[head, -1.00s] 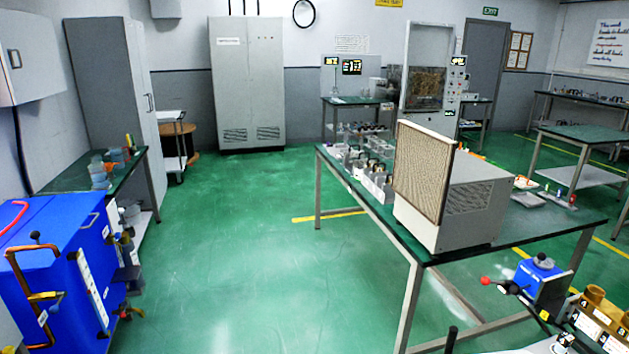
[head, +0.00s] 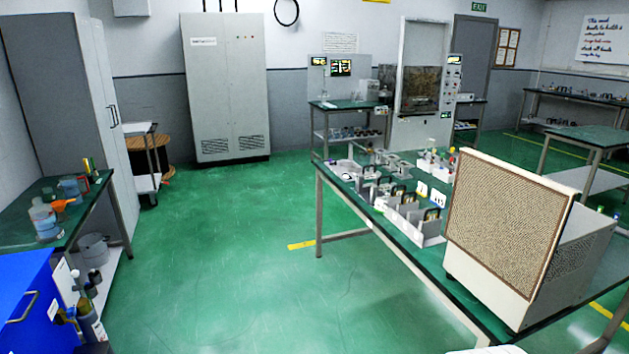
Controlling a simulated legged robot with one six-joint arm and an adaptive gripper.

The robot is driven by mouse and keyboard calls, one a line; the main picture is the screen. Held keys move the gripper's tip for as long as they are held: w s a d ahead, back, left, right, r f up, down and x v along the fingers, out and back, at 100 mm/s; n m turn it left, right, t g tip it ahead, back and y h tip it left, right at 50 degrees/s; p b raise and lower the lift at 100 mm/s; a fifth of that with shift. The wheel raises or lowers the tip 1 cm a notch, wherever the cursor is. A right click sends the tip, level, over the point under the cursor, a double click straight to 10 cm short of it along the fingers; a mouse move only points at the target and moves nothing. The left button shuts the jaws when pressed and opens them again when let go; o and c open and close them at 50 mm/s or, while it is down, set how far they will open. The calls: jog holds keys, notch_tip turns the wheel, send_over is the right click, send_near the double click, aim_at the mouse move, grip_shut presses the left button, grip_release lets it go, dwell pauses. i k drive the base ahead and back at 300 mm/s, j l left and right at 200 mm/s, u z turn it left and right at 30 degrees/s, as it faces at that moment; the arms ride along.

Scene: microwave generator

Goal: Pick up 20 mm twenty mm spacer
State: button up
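I cannot make out a 20 mm spacer in the head view. Small parts stand in grey bins (head: 412,217) along the left edge of the green-topped workbench (head: 333,181), too small to identify.
A large beige box with a mesh front (head: 508,222) stands on the near end of the workbench. A blue cabinet (head: 25,305) and a side bench (head: 22,222) line the left. A grey cabinet (head: 226,88) stands at the back. The green floor (head: 220,250) between is clear.

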aim_at(375, 189)
jog(key=i+j, duration=0.2)
jog(key=i, duration=0.25)
jog(key=i+j, duration=0.25)
jog(key=i, duration=0.25)
jog(key=i+j+z, duration=0.1)
jog(key=i, duration=0.35)
jog(key=i+j, duration=0.15)
jog(key=i, duration=0.3)
jog(key=i+j, duration=0.15)
jog(key=i, duration=0.3)
jog(key=i+j+z, duration=0.1)
jog(key=i, duration=0.35)
jog(key=i+l, duration=0.7)
jog(key=i, duration=0.15)
